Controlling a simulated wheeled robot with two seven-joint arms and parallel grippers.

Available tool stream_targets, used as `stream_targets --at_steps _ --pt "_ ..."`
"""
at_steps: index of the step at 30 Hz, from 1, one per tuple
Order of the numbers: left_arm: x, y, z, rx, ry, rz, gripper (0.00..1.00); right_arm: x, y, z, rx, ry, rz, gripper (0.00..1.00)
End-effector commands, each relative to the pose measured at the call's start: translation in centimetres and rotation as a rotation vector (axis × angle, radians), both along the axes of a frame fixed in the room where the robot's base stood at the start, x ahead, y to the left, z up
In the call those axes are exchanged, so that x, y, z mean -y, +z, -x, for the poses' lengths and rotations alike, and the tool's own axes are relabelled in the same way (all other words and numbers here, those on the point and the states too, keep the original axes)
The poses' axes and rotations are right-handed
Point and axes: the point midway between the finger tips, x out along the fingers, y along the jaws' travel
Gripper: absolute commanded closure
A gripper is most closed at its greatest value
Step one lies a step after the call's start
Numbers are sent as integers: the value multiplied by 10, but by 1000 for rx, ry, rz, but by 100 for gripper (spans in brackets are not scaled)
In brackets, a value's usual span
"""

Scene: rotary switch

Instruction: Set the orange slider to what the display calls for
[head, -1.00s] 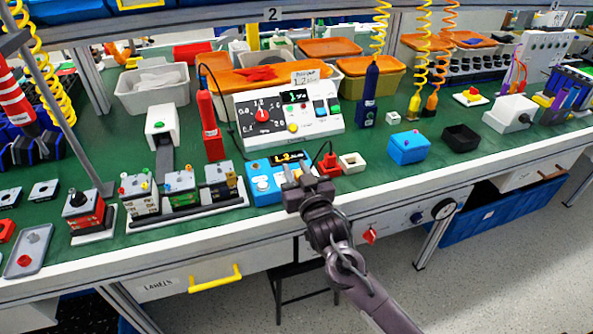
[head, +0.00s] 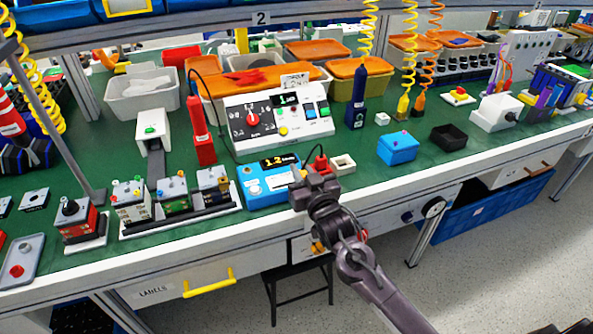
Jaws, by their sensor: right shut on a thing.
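The blue box (head: 262,194) with the lit display (head: 280,160) sits near the table's front edge. The display reads about 1.2 in orange figures. My right gripper (head: 312,182) is at the box's front right corner, its jaws closed. It seems to be shut on the orange slider, but the fingers hide the slider, so its setting cannot be read. A white panel (head: 262,138) with a red knob and a small green-lit display stands behind the box. A sign (head: 296,80) stands on top of it, its text too small to read surely. My left gripper is not in view.
A red button block (head: 320,163) and a small white box (head: 343,165) stand just behind the gripper. Several small switch units stand on the left. Bare green table lies between.

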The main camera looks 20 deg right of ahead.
Motion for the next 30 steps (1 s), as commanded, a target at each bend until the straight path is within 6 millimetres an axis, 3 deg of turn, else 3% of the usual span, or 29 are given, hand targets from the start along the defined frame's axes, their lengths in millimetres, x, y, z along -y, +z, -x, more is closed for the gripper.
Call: stream_targets --at_steps 1,6,17,30 --pt "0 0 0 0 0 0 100 4 1 -1 2 -8 1 83" --pt "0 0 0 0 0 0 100 3 1 -1 2 -7 1 62" --pt "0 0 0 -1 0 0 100 2 -1 6 -1 -5 1 62" --pt "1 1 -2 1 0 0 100 5 0 70 0 -7 1 62"
